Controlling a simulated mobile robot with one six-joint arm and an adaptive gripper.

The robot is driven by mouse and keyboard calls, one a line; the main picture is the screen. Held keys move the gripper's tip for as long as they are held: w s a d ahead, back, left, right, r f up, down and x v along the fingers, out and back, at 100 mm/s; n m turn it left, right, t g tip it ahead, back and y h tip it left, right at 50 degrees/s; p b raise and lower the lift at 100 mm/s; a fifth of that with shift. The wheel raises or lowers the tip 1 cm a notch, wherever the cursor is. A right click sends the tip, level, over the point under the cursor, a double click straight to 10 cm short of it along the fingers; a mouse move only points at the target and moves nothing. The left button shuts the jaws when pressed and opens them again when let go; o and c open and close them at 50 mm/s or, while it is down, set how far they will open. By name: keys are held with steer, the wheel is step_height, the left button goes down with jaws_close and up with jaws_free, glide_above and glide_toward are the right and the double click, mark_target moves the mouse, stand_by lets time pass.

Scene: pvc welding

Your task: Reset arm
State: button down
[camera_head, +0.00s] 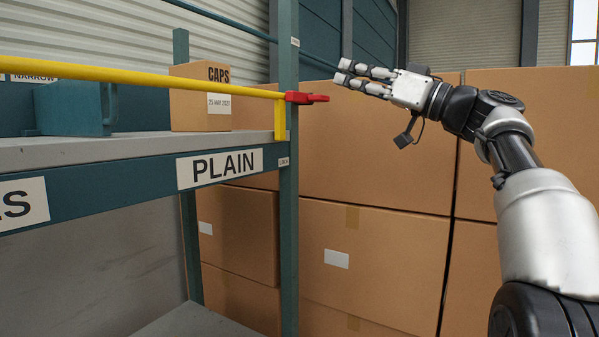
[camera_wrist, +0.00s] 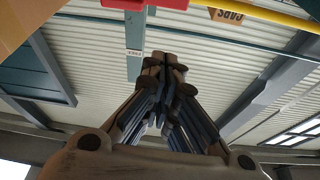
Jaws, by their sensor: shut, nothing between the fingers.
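My gripper (camera_head: 342,72) is at the upper middle of the head view, raised in the air at the end of my arm. It points left toward the teal rack post (camera_head: 289,200). In the wrist view my gripper (camera_wrist: 165,62) has its fingers together at the tips, with nothing between them. The red clamp-like end (camera_head: 305,98) of the yellow bar (camera_head: 150,82) is just left of and below my fingertips in the picture. The red part also shows at the top of the wrist view (camera_wrist: 145,4). I cannot tell the exact gap between them.
A rack shelf (camera_head: 100,150) with a PLAIN label (camera_head: 219,167) stands at left. It bears a CAPS box (camera_head: 199,98) and a teal bin (camera_head: 75,108). Large stacked cardboard boxes (camera_head: 375,170) stand behind my arm. The space below my gripper looks clear.

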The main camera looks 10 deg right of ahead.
steer(key=s+a+f+m+g+h, duration=0.1)
steer(key=s+a+f+m+h, duration=0.25)
steer(key=f, duration=0.45)
steer(key=s+a+f+m+g+h, duration=0.2)
steer(key=s+a+f+h, duration=0.15)
steer(key=f, duration=0.55)
steer(key=s+a+f+m+g+h, duration=0.1)
steer(key=s+a+f+m+h, duration=0.15)
steer(key=s+f, duration=0.4)
steer(key=s+d+f+g+h, duration=0.2)
steer(key=s+d+f+h, duration=0.1)
steer(key=s+f, duration=0.8)
steer(key=s+d+f+m+g+h, duration=0.1)
steer(key=s+d+f+h, duration=0.3)
steer(key=s+f, duration=0.8)
step_height(320, 180, down, 7)
steer(key=shift+d+r+g+h, duration=0.15)
steer(key=shift+d+g+h, duration=0.15)
steer(key=shift+g, duration=0.5)
steer(key=shift+w, duration=0.1)
